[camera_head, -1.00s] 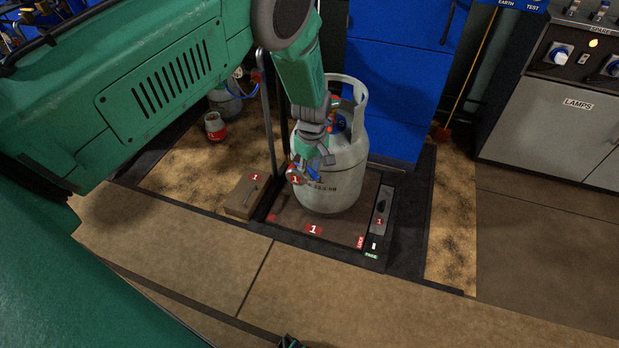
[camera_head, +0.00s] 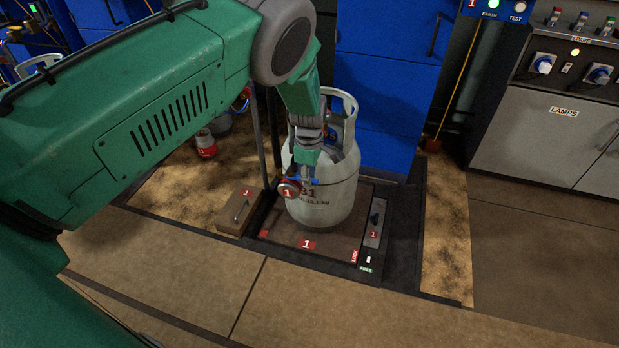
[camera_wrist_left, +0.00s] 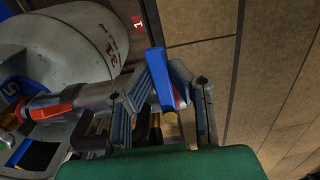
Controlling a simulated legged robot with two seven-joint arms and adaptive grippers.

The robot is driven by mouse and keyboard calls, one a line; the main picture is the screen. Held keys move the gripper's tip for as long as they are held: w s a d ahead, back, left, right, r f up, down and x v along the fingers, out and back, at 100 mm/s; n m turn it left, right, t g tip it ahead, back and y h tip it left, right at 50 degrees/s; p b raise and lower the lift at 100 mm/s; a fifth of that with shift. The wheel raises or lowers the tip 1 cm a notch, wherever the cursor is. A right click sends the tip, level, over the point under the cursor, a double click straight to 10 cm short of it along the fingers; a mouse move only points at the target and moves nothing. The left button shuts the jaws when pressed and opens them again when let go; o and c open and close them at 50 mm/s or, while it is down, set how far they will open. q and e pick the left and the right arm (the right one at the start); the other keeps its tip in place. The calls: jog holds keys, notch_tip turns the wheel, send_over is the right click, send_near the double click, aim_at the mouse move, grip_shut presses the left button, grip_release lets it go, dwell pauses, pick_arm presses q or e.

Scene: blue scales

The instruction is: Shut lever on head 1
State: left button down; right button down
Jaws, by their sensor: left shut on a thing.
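Filling head 1, with a red disc marked 1 (camera_head: 288,190), sits against the upper front of a grey gas cylinder (camera_head: 325,198). My left gripper (camera_head: 303,178) points down at the head and partly covers it. In the left wrist view, the fingers (camera_wrist_left: 170,88) are closed around a blue lever (camera_wrist_left: 158,76) at the end of the head's grey body (camera_wrist_left: 80,97). The exact lever angle is hard to tell. My right gripper is out of view.
A blue cabinet (camera_head: 390,70) stands behind. The floor in front is clear.

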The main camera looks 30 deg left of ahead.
pick_arm(q)
jog(key=shift+w+a+r, duration=0.2)
jog(key=shift+a, duration=0.1)
jog(key=c, duration=1.5)
grip_release()
jog(key=shift+s+f, duration=0.1)
jog(key=shift+f, duration=0.05)
jog(key=shift+r, duration=0.2)
notch_tip(320, 180, up, 12)
jog(key=shift+f, duration=0.25)
